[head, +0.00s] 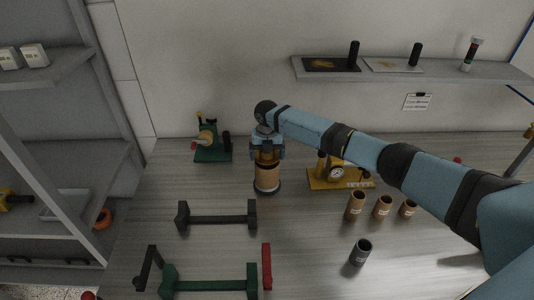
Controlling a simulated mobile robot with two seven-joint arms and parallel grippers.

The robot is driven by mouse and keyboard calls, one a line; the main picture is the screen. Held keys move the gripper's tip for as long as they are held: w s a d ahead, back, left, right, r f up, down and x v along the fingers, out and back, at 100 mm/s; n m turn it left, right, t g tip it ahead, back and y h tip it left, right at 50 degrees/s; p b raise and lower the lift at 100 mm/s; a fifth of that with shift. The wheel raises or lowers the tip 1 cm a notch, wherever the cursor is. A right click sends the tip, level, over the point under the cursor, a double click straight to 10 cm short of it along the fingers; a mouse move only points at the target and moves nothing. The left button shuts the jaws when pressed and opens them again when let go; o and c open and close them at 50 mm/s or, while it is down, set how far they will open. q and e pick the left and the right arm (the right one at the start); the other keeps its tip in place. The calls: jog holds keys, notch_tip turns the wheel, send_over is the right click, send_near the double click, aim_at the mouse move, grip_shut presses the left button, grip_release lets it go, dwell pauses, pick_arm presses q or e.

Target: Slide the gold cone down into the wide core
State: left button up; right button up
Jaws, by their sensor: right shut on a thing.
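The wide core (267,180) is a tan upright tube standing in a dark round base on the workbench. The gold cone (267,157) shows as a gold-brown piece right at the core's top, between the fingers of my right gripper (267,152). My right gripper points down from above and is shut on the cone. The fingers hide part of the cone, and I cannot tell how far it sits inside the core. My left gripper is not in view.
A gold device with a dial (337,174) stands close right of the core. Three brown tubes (382,206) and a dark tube (360,252) stand farther right. A green device (212,145) is at the back left. Dark (217,219) and green (211,285) stands lie in front.

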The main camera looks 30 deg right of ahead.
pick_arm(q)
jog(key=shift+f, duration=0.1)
pick_arm(e)
jog(key=shift+f, duration=0.15)
jog(key=o, duration=0.7)
jog(key=shift+c, duration=0.2)
jog(key=shift+s, duration=0.1)
jog(key=shift+f, duration=0.1)
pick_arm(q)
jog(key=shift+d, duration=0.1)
pick_arm(e)
notch_tip(320, 180, up, 14)
jog(key=shift+f+b, duration=0.15)
jog(key=shift+b, duration=0.95)
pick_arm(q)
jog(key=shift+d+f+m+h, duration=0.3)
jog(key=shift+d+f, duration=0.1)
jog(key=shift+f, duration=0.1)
pick_arm(e)
jog(key=shift+r, duration=0.35)
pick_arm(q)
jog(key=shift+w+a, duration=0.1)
